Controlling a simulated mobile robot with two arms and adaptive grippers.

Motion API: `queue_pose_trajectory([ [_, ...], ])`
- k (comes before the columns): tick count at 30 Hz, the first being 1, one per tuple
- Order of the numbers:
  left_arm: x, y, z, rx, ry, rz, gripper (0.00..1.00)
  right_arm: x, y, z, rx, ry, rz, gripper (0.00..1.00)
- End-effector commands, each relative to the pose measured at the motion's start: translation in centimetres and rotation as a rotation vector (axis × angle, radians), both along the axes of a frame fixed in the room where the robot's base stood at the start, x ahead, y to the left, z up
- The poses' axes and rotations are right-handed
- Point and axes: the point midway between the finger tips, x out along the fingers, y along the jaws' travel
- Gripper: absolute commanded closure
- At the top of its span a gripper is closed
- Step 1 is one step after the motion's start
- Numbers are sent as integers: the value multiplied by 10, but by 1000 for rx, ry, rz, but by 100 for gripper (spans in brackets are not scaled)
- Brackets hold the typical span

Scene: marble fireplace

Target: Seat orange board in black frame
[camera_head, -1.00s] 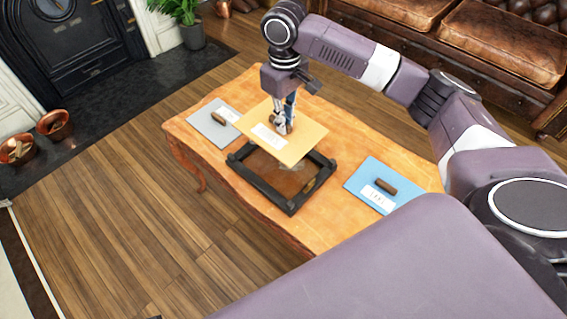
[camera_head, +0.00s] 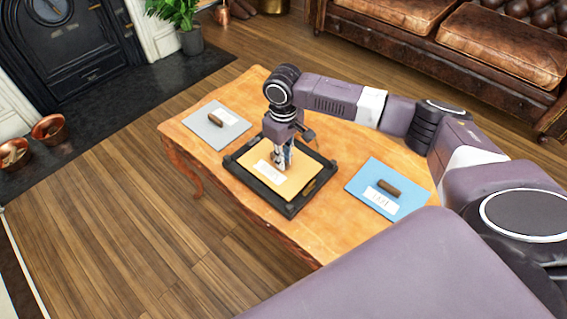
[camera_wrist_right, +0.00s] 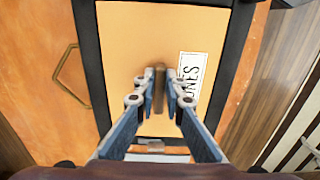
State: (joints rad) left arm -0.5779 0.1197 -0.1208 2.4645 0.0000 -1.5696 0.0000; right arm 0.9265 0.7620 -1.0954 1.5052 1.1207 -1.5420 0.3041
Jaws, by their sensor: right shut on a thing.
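The orange board (camera_head: 258,187) lies within the outline of the black frame (camera_head: 289,211) on the wooden table. It bears a white label and a brown handle. In the right wrist view the board (camera_wrist_right: 130,50) shows inside the dark sides of the frame (camera_wrist_right: 88,60); I cannot tell whether it is fully down. My right gripper (camera_head: 281,164) is above the board, shut on its brown handle (camera_wrist_right: 159,80). The gripper's fingers (camera_wrist_right: 160,98) also show in the right wrist view. The near part of the board is partly hidden by the fingers. My left gripper is not in view.
A grey board (camera_head: 234,127) with a handle lies at the table's left rear. A blue board (camera_head: 365,179) with a handle and label lies to the right of the frame. Bare table (camera_head: 330,230) shows in front. A leather sofa (camera_head: 480,60) stands behind.

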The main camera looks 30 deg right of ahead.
Motion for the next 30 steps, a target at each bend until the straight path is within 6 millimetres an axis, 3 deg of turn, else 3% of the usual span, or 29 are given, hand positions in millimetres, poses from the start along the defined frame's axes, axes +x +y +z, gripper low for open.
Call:
queue_pose_trajectory([
  [3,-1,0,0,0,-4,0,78,1,0,-14,1,-2,0,100],
  [13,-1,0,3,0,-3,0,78,0,0,-15,0,-1,-1,100],
  [14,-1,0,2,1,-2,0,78,0,0,-16,0,-1,-1,89],
  [18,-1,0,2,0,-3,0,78,0,0,-16,0,-1,0,74],
  [30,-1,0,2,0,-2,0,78,1,0,-8,1,-3,1,73],
])
